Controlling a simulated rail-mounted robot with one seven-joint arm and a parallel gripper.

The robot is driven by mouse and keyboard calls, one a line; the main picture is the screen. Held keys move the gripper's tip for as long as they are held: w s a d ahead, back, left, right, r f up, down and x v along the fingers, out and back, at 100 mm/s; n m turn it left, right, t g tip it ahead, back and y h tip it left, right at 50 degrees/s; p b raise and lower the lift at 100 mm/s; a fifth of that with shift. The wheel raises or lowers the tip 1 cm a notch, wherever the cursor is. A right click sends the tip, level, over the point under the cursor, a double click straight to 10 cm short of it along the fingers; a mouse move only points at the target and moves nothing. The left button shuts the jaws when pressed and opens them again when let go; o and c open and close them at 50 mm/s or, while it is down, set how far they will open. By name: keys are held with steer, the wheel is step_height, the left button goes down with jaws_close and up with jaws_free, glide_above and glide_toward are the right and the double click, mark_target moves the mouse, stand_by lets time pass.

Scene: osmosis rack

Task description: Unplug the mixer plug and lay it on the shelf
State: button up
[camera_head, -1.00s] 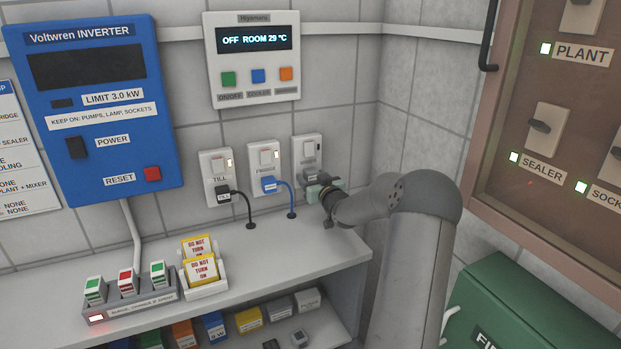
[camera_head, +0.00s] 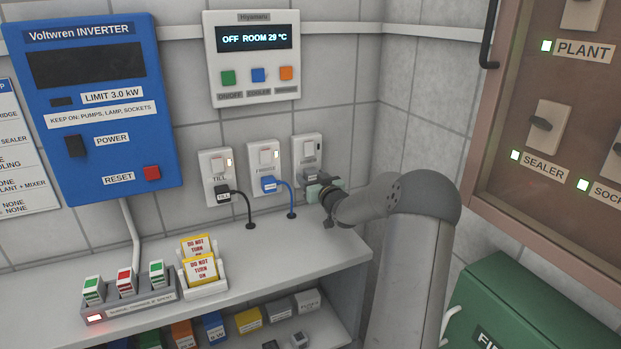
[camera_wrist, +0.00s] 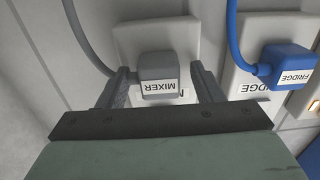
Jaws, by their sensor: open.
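The grey mixer plug (camera_wrist: 158,76), labelled MIXER, sits in its white wall socket (camera_wrist: 128,38) in the wrist view, which shows it upside down. Its grey cord runs up and to the left in that view. My gripper (camera_wrist: 167,84) is open, with one finger on each side of the plug; small gaps seem to show, and I cannot tell about contact. In the head view my gripper (camera_head: 318,184) is at the rightmost socket (camera_head: 308,150), and my wrist and fingers largely hide the plug. The shelf (camera_head: 270,258) runs below the sockets.
A blue fridge plug (camera_wrist: 288,65) is close beside the mixer plug; its cord (camera_head: 291,205) drops to the shelf. A black till plug (camera_head: 224,195) is further left. A card holder (camera_head: 204,288) and a tag rack (camera_head: 132,308) stand at the shelf's left. The shelf's right part is clear.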

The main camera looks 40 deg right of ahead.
jaws_close()
steer(key=shift+b+v, duration=0.5)
steer(key=shift+v, duration=2.5)
steer(key=shift+w+d+r+p, duration=0.1)
steer(key=shift+w+d+p, duration=0.05)
steer(key=shift+p, duration=0.15)
steer(key=g+y+p, duration=0.4)
steer(key=g+p, duration=1.4)
steer(key=p, duration=0.2)
glide_toward(337, 232)
steer(key=shift+s+f+b, duration=0.2)
steer(key=shift+f+b, duration=2.25)
steer(key=shift+f, duration=0.7)
